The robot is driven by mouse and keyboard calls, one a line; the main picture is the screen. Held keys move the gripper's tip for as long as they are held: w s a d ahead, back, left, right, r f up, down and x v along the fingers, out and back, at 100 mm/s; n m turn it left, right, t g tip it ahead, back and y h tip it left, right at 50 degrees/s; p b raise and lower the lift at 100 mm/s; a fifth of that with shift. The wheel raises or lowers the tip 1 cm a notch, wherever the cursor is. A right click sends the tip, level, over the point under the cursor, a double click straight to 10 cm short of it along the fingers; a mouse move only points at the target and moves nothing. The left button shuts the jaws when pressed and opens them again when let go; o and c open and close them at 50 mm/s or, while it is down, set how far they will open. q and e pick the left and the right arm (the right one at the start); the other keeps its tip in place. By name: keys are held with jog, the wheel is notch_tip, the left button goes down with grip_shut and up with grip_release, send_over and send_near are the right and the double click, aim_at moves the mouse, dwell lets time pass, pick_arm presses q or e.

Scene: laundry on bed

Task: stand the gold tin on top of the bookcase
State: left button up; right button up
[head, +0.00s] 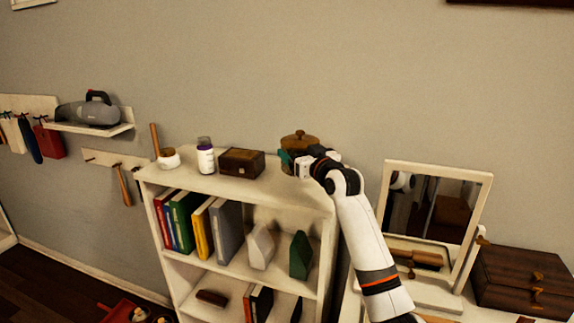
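A round brownish-gold lidded thing with a small knob (299,141), which looks like the gold tin, is at the right part of the bookcase (290,196) top. My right arm reaches in from the lower right, and its gripper (296,162) is right at the tin, covering its lower front. Something teal shows beside the gripper at the tin's left; I cannot tell what it is. The fingers are too small and hidden to show whether they grip, and whether the tin touches the top is hidden. My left gripper is out of view.
On the bookcase top stand a brown box (241,162), a purple-capped white bottle (206,157) and a small white jar (168,158). Books and ornaments fill the shelves below. A mirror (438,205) and a dark wooden chest (522,281) stand at the right.

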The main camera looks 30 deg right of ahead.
jog(key=f, duration=0.2)
jog(key=w+f, duration=0.1)
jog(key=f, duration=0.2)
jog(key=shift+w+d+p, duration=0.1)
jog(key=shift+d+p, duration=0.05)
jog(key=shift+p, duration=0.25)
jog(key=shift+f, duration=0.15)
jog(key=shift+s, duration=0.3)
jog(key=o, duration=0.9)
jog(key=shift+w+f, duration=0.15)
jog(key=shift+o, duration=0.2)
jog(key=shift+r, duration=0.2)
jog(key=shift+s+f, duration=0.15)
jog(key=shift+s, duration=0.15)
jog(key=s+b, duration=0.1)
jog(key=s, duration=0.5)
jog(key=s+a+b, duration=0.1)
jog(key=s, duration=0.3)
jog(key=shift+b, duration=0.3)
jog(key=shift+s, duration=0.75)
